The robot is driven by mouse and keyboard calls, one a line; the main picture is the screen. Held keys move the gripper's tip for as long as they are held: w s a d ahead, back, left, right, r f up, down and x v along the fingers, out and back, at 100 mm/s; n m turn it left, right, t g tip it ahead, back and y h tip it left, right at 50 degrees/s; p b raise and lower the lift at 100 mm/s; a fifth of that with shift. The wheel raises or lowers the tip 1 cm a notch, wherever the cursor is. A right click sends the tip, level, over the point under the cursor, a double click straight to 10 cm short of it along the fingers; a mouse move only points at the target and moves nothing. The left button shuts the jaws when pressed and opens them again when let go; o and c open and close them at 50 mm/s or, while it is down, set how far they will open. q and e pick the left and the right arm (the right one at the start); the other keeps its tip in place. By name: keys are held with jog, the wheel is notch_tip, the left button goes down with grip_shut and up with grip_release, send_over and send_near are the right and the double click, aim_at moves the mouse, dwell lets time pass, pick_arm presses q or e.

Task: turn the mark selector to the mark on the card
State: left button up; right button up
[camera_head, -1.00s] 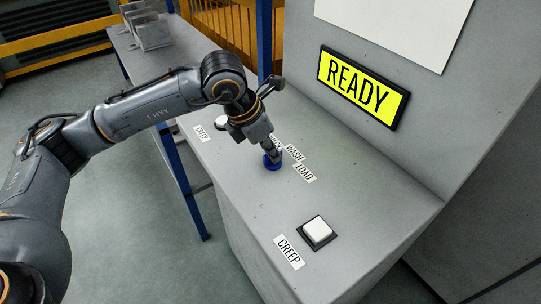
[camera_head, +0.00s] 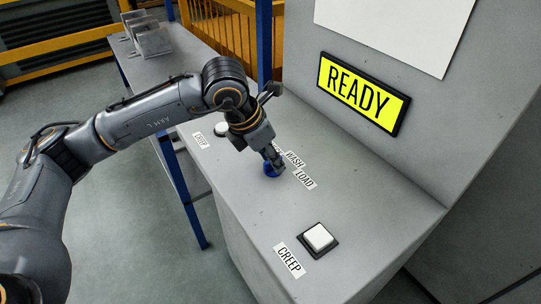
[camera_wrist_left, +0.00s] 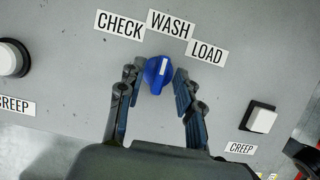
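The blue selector knob (camera_head: 268,171) sits on the grey console top. In the left wrist view the knob (camera_wrist_left: 158,75) has a white line pointing up and slightly right, towards the WASH label (camera_wrist_left: 170,24). The CHECK label (camera_wrist_left: 119,25) is left of it and the LOAD label (camera_wrist_left: 207,53) right. My left gripper (camera_wrist_left: 157,82) is open, one finger on each side of the knob, with narrow gaps. In the head view the left gripper (camera_head: 273,159) partly hides the knob and CHECK. A white sheet (camera_head: 395,25) on the upright panel shows no mark in its visible part. My right gripper is out of view.
A lit READY sign (camera_head: 362,92) is on the upright panel. White push buttons stand at the near end (camera_head: 318,237) and far end (camera_head: 221,129) of the console, each beside a CREEP label. A side table (camera_head: 165,62) with grey metal pieces stands behind.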

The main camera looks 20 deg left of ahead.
pick_arm(q)
jog(key=shift+r, duration=0.1)
jog(key=v, duration=1.1)
jog(key=shift+s+r, duration=0.2)
jog(key=shift+r, duration=0.15)
jog(key=shift+a, duration=0.15)
